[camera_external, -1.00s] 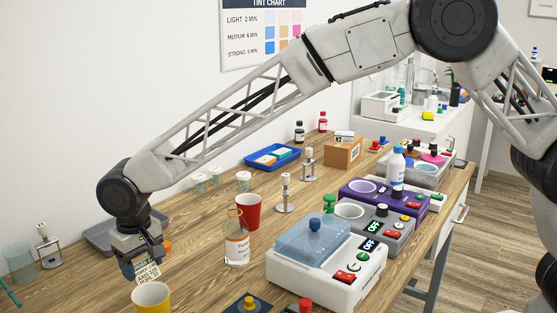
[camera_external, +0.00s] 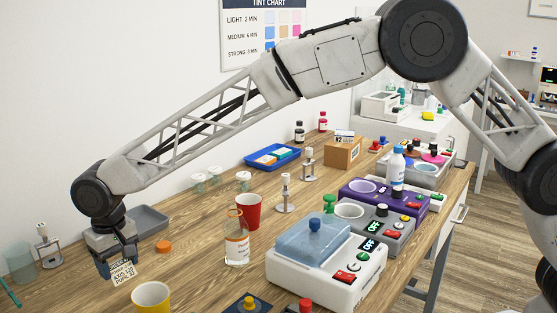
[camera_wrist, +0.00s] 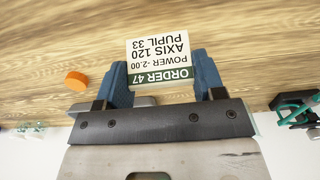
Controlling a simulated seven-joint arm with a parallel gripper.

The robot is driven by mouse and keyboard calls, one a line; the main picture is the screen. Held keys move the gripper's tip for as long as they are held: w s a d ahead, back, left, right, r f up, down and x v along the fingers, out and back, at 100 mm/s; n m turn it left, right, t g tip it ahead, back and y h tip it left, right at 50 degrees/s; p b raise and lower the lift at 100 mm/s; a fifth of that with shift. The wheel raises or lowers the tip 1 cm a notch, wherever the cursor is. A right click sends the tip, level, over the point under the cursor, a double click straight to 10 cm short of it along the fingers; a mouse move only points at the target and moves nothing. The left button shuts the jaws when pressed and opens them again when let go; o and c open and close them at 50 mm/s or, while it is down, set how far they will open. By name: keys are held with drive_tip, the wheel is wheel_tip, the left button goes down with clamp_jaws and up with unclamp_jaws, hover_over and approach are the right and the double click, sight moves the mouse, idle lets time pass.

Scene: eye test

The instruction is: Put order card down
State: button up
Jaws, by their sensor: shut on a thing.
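The order card (camera_external: 124,272) is white with a dark green "ORDER 47" band and printed lines for power, axis and pupil. My gripper (camera_external: 118,264) is shut on it at the left end of the wooden table (camera_external: 190,270). In the wrist view the card (camera_wrist: 158,55) is upside down between the two blue fingertips of my gripper (camera_wrist: 161,76). Wood grain lies behind the card. Whether its lower edge touches the table I cannot tell.
A yellow cup (camera_external: 151,297) stands just right of and in front of the card. An orange cap (camera_external: 164,247) and a grey tray (camera_external: 150,220) lie behind. A metal stand (camera_external: 46,245) is at the far left.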

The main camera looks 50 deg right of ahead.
sight(121, 275)
drive_tip(key=shift+f, duration=1.75)
drive_tip(key=shift+f, duration=0.1)
drive_tip(key=o, duration=0.9)
wheel_tip(121, 275, up, 12)
drive_tip(key=shift+r, duration=0.1)
